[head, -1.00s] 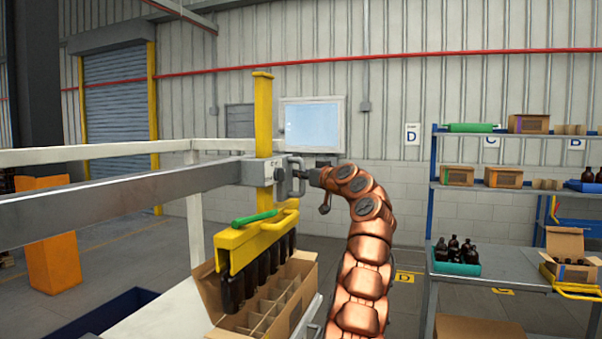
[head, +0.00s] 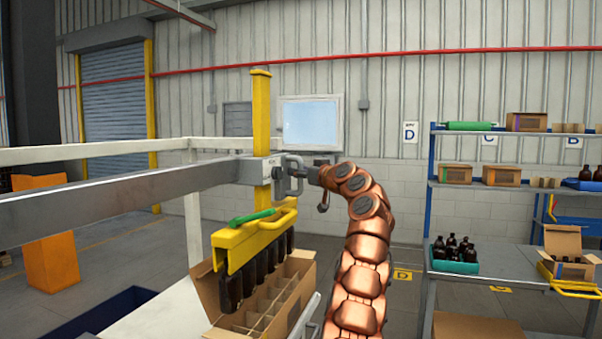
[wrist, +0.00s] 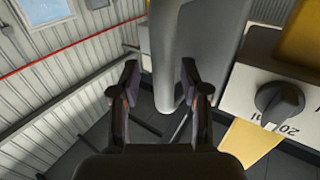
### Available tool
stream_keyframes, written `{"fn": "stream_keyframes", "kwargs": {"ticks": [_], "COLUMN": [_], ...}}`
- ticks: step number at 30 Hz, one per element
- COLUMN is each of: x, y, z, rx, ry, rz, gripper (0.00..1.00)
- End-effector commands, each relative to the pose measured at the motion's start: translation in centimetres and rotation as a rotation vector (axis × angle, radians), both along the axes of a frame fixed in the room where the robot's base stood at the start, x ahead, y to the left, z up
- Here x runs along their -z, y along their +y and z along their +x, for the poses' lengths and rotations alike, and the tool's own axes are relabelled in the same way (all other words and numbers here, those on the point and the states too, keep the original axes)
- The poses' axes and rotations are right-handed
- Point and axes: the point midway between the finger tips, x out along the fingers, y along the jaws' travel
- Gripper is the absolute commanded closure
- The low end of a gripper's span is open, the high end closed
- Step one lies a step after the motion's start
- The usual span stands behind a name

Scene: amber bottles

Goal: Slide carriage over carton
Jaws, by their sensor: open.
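The grey carriage (head: 252,171) sits on the grey rail (head: 120,196), with a yellow post (head: 261,110) through it. A yellow lifting head (head: 240,243) with a green lever (head: 252,216) hangs below and holds a row of dark bottles (head: 248,277). The bottles' lower ends are at the open, divided carton (head: 303,297); how deep they reach is unclear. My gripper (head: 314,174) is at the carriage's grey handle (head: 296,176). In the wrist view my gripper's (wrist: 160,85) fingers are open, one each side of the grey handle bar (wrist: 171,80), with gaps visible.
The carton stands on a white table (head: 165,325). A dial (wrist: 280,103) is on the carriage face, right of my fingers. A blue-framed shelf (head: 480,186) with boxes and bottles stands at the right. An orange bin (head: 50,262) is at the far left.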

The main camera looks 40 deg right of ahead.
Motion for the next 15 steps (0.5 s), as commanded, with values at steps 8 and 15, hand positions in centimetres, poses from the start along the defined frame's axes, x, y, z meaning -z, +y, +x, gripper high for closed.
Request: {"fn": "stream_keyframes", "kwargs": {"ticks": [8, 15], "x": [-0.1, 0.0], "y": [0.1, 0.3], "z": [-1.1, -3.0], "rx": [-0.003, 0.0], "ry": [-0.003, -0.001], "rz": [0.003, -0.001], "gripper": [0.54, 0.54]}}
